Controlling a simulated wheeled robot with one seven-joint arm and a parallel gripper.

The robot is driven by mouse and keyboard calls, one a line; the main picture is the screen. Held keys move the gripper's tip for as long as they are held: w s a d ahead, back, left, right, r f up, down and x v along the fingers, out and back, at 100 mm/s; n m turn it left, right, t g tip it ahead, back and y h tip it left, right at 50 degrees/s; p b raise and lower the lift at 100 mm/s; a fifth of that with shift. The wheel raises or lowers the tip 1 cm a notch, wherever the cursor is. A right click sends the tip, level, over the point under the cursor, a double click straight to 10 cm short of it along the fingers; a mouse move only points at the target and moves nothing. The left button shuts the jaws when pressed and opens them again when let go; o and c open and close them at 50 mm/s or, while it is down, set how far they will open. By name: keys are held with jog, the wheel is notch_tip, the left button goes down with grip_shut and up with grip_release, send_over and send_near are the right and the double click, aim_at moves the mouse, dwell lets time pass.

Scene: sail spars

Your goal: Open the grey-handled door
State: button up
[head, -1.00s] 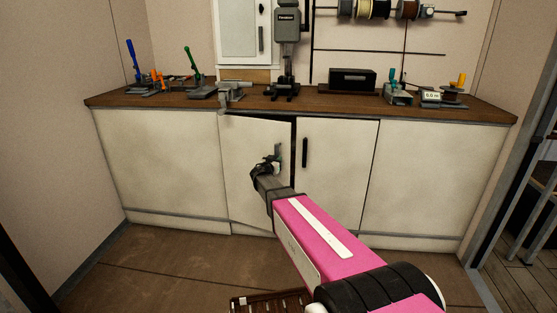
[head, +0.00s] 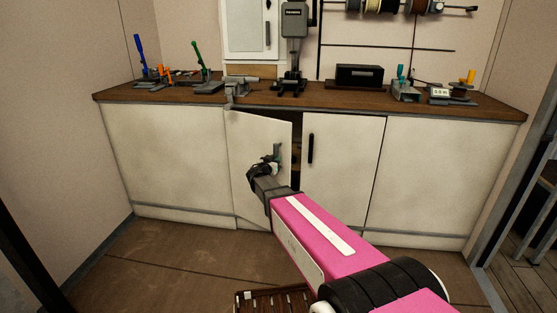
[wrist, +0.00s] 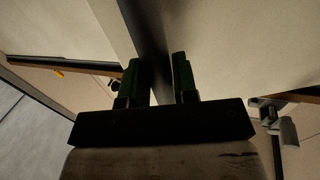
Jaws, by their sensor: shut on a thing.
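The grey-handled door (head: 257,135) is the pale cabinet door left of the middle. It stands ajar, with a dark gap along its right edge. Its grey handle (head: 278,152) shows only in part above my gripper (head: 270,163). My gripper is at the handle and shut on it. In the wrist view, the two dark green fingers of my gripper (wrist: 167,82) stand on either side of a dark strip. The grip itself is partly hidden by the wrist in the head view.
A closed door with a black handle (head: 310,149) is just to the right. A brown worktop (head: 330,98) with tools and a drill press (head: 293,45) runs above the doors. A brown slatted thing (head: 270,302) lies on the floor in front, beside my arm.

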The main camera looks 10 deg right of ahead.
jog(key=shift+s+a, duration=0.4)
jog(key=shift+a, duration=0.35)
jog(key=shift+s+a, duration=0.4)
jog(key=shift+a, duration=0.35)
jog(key=shift+o, duration=0.3)
jog(key=shift+y, duration=0.3)
jog(key=shift+s+a, duration=0.4)
jog(key=shift+a, duration=0.35)
jog(key=shift+s+a, duration=0.4)
jog(key=shift+a, duration=0.4)
jog(key=shift+s+a, duration=0.4)
jog(key=shift+a, duration=0.35)
jog(key=shift+s+a, duration=0.5)
jog(key=shift+a, duration=0.4)
jog(key=shift+s+a, duration=0.45)
jog(key=shift+a, duration=0.4)
jog(key=shift+c, duration=0.4)
jog(key=s+a, duration=0.2)
jog(key=a, duration=0.6)
jog(key=shift+s+a, duration=0.2)
jog(key=shift+a, duration=0.2)
